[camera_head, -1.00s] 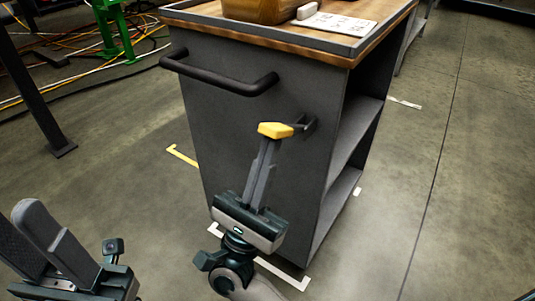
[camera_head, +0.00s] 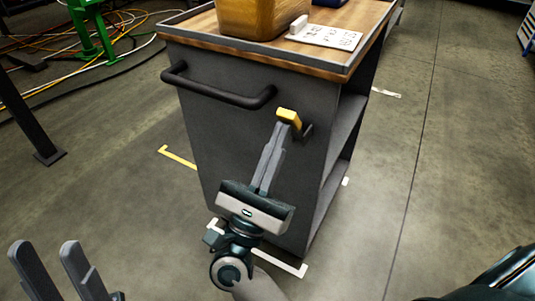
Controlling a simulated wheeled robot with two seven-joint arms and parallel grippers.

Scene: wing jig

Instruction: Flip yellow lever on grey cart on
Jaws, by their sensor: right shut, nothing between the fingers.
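The grey cart (camera_head: 240,140) stands in the middle of the head view, with a wooden top and a black handle bar on its near side. The yellow lever (camera_head: 289,117) sticks out from the cart's near side close to its right corner, on a dark bracket. My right gripper (camera_head: 278,135) is shut and empty, its fingertips just below and left of the yellow end. I cannot tell whether they touch it. My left gripper (camera_head: 42,258) is at the lower left, fingers apart and empty, far from the lever.
The black handle (camera_head: 220,90) projects left of the lever. A dark post (camera_head: 25,120) stands at left, with cables (camera_head: 125,35) behind.

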